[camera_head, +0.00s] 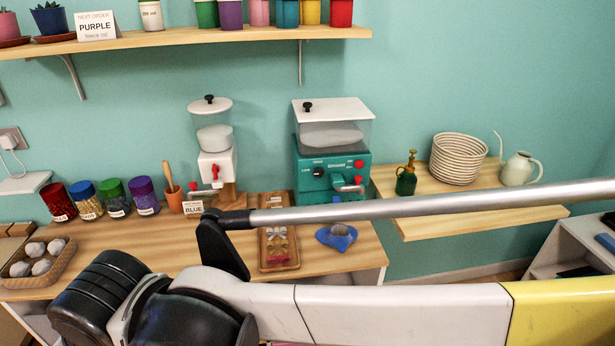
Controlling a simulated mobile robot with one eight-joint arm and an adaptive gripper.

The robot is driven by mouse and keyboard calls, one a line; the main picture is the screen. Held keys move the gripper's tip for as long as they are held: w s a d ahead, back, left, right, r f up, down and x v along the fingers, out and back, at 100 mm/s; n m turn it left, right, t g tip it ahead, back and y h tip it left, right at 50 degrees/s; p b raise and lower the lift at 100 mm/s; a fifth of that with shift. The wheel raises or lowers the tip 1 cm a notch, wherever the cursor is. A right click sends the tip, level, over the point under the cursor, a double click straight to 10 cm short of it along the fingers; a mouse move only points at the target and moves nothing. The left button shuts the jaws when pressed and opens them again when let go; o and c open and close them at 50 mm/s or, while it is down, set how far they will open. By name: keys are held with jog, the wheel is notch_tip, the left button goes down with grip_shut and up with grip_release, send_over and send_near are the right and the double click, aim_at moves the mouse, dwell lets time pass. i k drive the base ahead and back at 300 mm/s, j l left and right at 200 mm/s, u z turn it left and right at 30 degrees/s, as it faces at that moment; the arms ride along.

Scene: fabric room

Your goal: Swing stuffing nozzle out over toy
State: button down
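The teal stuffing machine (311,158) stands at the back of the wooden table, with a clear white-lidded hopper holding white filling. Its front has a dial, red buttons and a small silver nozzle with a red end (350,188) at the lower right. A flat blue piece (338,239), which seems to be the toy, lies on the table in front of the machine, a little to the right. The nozzle's exact direction is too small to tell. My gripper is not in view; my arm crosses the foreground and hides the table's front part.
A white dispenser (217,165) stands left of the machine. A wooden tray (266,262) holds small parts. Several coloured jars (114,197) and a basket of white balls (64,257) are at left. A shelf at right holds a green bottle (406,181), a coiled basket (458,158) and a watering can (520,168).

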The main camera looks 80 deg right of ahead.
aim_at(359, 187)
jog(key=z, duration=2.9)
